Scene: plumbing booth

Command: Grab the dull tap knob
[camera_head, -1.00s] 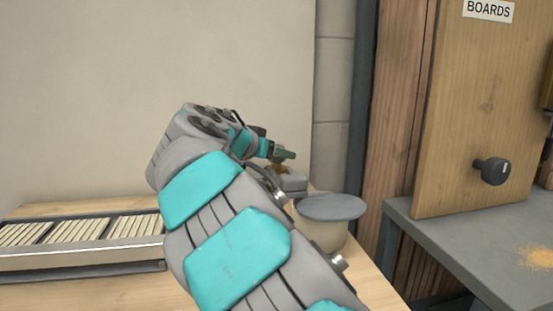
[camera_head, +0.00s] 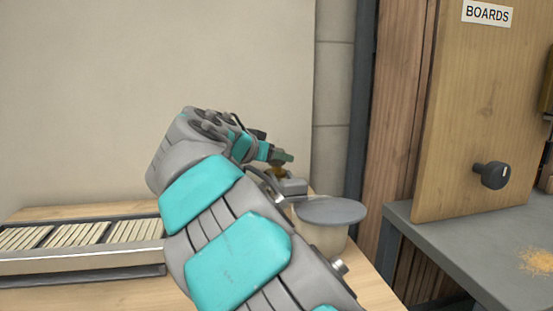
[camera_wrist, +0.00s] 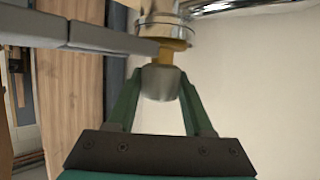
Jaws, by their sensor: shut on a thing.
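The dull tap knob (camera_wrist: 160,83) is a grey, tapered knob at the upper middle of the wrist view. It sits on a brass-coloured stem (camera_wrist: 174,46) below a shiny metal fitting (camera_wrist: 166,18). My gripper (camera_wrist: 160,76) has its two green fingers on either side of the knob and is shut on it. The knob itself is hard to make out there, with only a bit of brass showing under the fingers.
A round tub with a grey lid (camera_head: 331,210) stands on the bench right of my arm. A slatted tray (camera_head: 80,262) lies at the left. At the right are a wooden board with a dark knob (camera_head: 491,174) and a grey worktop (camera_head: 460,246).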

